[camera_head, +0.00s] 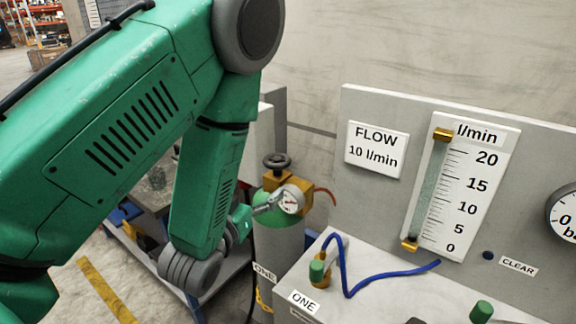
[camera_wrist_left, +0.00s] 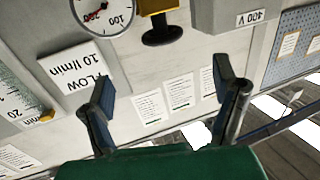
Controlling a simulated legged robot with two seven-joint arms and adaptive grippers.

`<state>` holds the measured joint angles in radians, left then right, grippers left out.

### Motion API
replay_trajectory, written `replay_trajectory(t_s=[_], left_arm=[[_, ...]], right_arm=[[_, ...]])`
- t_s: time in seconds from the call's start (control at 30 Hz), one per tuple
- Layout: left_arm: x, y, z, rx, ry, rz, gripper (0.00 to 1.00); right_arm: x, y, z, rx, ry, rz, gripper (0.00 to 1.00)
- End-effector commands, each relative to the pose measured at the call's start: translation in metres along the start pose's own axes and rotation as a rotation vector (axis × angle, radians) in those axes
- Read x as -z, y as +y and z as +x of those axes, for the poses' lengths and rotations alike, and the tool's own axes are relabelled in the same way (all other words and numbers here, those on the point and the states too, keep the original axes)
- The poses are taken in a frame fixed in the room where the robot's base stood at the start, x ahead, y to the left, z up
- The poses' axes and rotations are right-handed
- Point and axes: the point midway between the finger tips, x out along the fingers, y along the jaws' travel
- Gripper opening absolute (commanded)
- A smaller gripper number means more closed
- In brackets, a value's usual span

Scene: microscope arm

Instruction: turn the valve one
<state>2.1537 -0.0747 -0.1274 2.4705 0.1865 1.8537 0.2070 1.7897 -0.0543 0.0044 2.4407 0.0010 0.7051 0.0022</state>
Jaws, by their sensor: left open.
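A grey gas cylinder (camera_head: 278,245) with a ONE label stands beside the bench. A black handwheel (camera_head: 277,160) sits on top of its brass valve body (camera_head: 270,182), with a round gauge (camera_head: 291,200) on the right. My left gripper (camera_head: 262,208) is at the left of the gauge, overlapping the valve area; contact cannot be told. In the left wrist view its two fingers (camera_wrist_left: 162,75) are wide apart with nothing between them. Beyond them show a gauge (camera_wrist_left: 103,12) and a yellow-and-black fitting (camera_wrist_left: 160,33), upside down. My right gripper is out of view.
A grey panel carries a FLOW sign (camera_head: 376,150) and a flow scale (camera_head: 460,185). On the bench (camera_head: 385,290), a green-capped fitting (camera_head: 317,270) stands by another ONE label, with a blue hose (camera_head: 348,290). A cart (camera_head: 235,270) stands behind my left arm.

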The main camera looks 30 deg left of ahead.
Motion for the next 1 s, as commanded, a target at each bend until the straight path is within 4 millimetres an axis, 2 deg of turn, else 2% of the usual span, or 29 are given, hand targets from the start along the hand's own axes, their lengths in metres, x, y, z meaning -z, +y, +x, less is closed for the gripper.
replay_trajectory(t_s=[0.03,0.1,0.63,0.7,1.0], left_arm=[[-0.005,0.000,0.003,0.000,0.005,0.000,0.81],[-0.005,0.001,0.006,0.000,0.005,0.000,0.81],[-0.004,0.003,0.020,0.001,0.005,0.005,0.81],[0.001,0.003,0.040,0.000,0.001,0.005,0.81],[0.002,0.001,0.102,0.000,0.001,0.003,0.81]], right_arm=[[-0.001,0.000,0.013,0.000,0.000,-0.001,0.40],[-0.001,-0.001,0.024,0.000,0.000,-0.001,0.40],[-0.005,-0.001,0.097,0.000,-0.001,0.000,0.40],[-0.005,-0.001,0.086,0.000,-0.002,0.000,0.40],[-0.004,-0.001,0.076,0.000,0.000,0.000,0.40]])
